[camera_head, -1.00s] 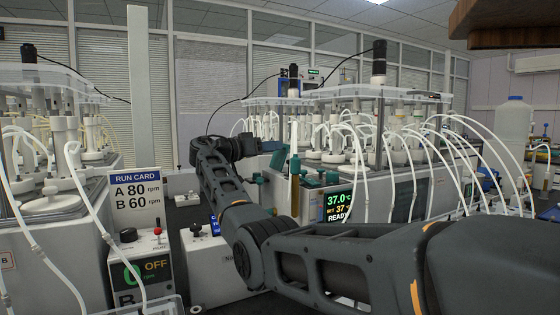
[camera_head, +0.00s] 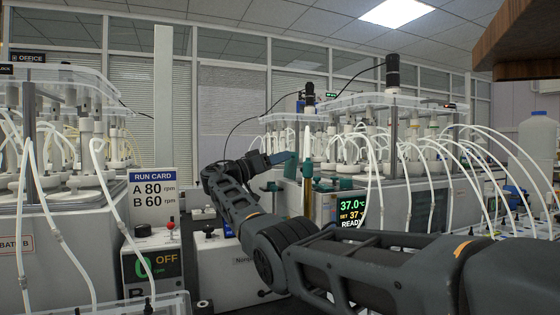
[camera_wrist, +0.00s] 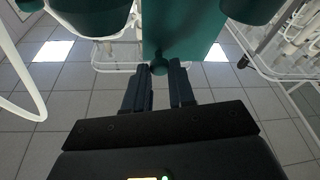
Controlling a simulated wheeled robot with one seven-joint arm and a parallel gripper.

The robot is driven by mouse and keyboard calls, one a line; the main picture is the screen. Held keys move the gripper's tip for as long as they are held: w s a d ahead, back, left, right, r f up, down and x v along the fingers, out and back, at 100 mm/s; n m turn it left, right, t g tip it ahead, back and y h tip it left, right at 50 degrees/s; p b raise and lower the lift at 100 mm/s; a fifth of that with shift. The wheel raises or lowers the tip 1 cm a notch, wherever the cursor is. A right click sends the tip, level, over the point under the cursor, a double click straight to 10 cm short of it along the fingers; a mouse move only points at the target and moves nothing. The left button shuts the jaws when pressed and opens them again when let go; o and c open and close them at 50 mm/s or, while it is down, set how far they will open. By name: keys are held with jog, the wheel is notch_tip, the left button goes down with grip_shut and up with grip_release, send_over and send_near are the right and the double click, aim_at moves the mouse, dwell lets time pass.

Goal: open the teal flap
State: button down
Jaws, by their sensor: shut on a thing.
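The teal flap (camera_wrist: 182,28) fills the top middle of the wrist view as a flat panel. A small round teal knob (camera_wrist: 159,67) sits at its lower edge. My gripper (camera_wrist: 160,72) is shut on this knob, with one dark finger on each side. In the head view my gripper (camera_head: 277,158) is beside the teal parts (camera_head: 291,168) at the left end of the far reactor unit. There the flap is small and partly hidden, so its angle is hard to tell.
The reactor unit with a "37.0" display (camera_head: 351,208) and several white tubes stands right of my gripper. A run card (camera_head: 154,190) and a control box (camera_head: 152,262) stand at left. Tiled floor (camera_wrist: 65,105) shows below the flap.

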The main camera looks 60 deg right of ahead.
jog(key=c, duration=0.9)
grip_release()
jog(key=shift+c, duration=0.2)
jog(key=s+d+r, duration=0.4)
jog(key=s+r, duration=0.6)
jog(key=r, duration=0.1)
jog(key=shift+s+d, duration=0.3)
jog(key=shift+d, duration=0.1)
